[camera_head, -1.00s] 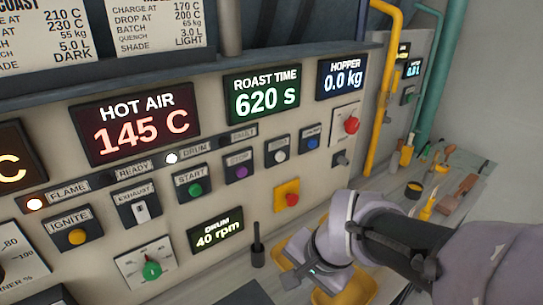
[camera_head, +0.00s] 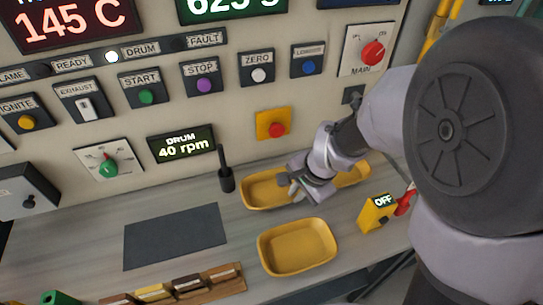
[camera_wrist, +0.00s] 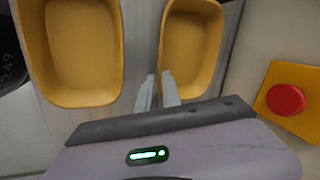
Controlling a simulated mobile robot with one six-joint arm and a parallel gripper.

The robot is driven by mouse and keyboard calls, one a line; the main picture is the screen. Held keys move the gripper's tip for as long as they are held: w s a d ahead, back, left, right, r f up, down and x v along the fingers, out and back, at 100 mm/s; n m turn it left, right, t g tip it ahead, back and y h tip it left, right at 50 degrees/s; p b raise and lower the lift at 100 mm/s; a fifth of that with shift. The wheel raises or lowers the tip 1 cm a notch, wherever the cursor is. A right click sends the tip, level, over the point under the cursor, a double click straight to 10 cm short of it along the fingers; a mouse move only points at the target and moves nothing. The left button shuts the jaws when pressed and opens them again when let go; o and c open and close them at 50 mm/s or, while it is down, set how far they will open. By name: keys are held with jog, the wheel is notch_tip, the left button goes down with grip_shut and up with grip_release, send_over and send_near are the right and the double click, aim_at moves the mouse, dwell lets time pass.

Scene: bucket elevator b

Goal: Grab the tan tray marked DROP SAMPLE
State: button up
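Three yellow-tan trays show on the bench in the head view: a back-left tray (camera_head: 258,200), a front tray (camera_head: 297,255) and a partly hidden tray (camera_head: 352,173) behind my arm. I cannot read DROP SAMPLE on any of them. My gripper (camera_head: 294,190) is at the right end of the back-left tray. In the wrist view, the fingers of my gripper (camera_wrist: 158,78) are a narrow gap apart at the near end of the right-hand tray (camera_wrist: 192,50). Whether they clamp its wall is unclear. Another tray (camera_wrist: 82,55) lies to the left.
A red button on a yellow plate (camera_head: 273,124) is on the panel behind the back-left tray. A dark upright lever (camera_head: 226,172) stands left of that tray. A yellow OFF box (camera_head: 377,212) is to the right. A dark flat mat (camera_head: 175,237) lies at left.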

aim_at(273, 190)
jog(key=b+x, duration=0.3)
jog(key=x, duration=0.2)
jog(key=shift+w+f, duration=0.25)
jog(key=shift+f, duration=0.05)
jog(key=shift+s+r, duration=0.1)
jog(key=shift+r, duration=0.05)
grip_shut()
dwell(1.0)
